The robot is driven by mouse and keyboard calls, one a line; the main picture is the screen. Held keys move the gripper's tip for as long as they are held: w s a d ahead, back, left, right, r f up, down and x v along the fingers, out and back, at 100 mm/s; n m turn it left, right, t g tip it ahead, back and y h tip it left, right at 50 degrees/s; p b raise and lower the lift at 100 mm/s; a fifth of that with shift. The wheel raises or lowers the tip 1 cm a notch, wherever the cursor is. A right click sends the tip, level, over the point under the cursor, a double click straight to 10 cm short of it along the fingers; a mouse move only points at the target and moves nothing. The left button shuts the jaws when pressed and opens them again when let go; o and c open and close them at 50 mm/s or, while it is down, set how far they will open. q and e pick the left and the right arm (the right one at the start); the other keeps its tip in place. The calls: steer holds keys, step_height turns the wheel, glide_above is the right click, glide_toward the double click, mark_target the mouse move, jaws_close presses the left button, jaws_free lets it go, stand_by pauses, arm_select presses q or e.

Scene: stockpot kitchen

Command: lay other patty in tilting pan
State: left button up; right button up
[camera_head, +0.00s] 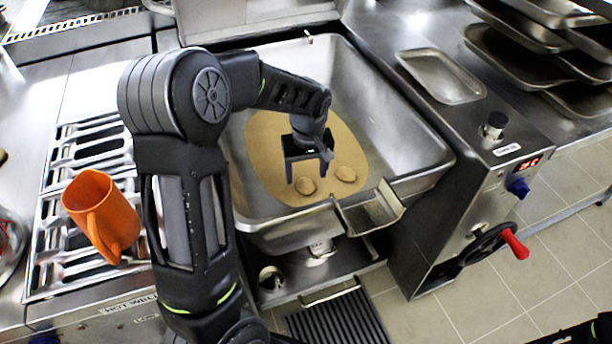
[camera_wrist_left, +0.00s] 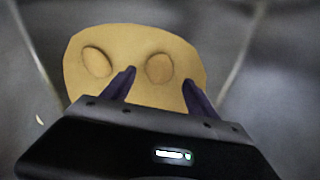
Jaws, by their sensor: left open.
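The tilting pan (camera_head: 415,155) is a large steel basin in the middle of the head view. A tan round sheet (camera_head: 262,135) lies on its floor. Two small tan patties lie on the sheet near the pan's front: one patty (camera_head: 306,186) by my gripper, the other patty (camera_head: 346,174) to its right. My left gripper (camera_head: 308,172) is inside the pan, pointing down, open and empty above the nearer patty. In the left wrist view one patty (camera_wrist_left: 160,68) shows between the open fingers (camera_wrist_left: 160,85), and the other patty (camera_wrist_left: 97,62) lies left of them. My right gripper is not visible.
An orange mug (camera_head: 104,215) stands on the slotted rack at left. The pan's spout (camera_head: 370,212) juts out at the front. A shallow steel tray (camera_head: 441,76) lies on the right counter. Stacked trays (camera_head: 510,55) stand at the far right. A red-handled wheel (camera_head: 490,250) sticks out at right.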

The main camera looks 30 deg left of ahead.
arm_select(q)
steer(key=r, duration=0.5)
steer(key=shift+s+d, duration=0.2)
steer(key=shift+d, duration=0.05)
stand_by(0.6)
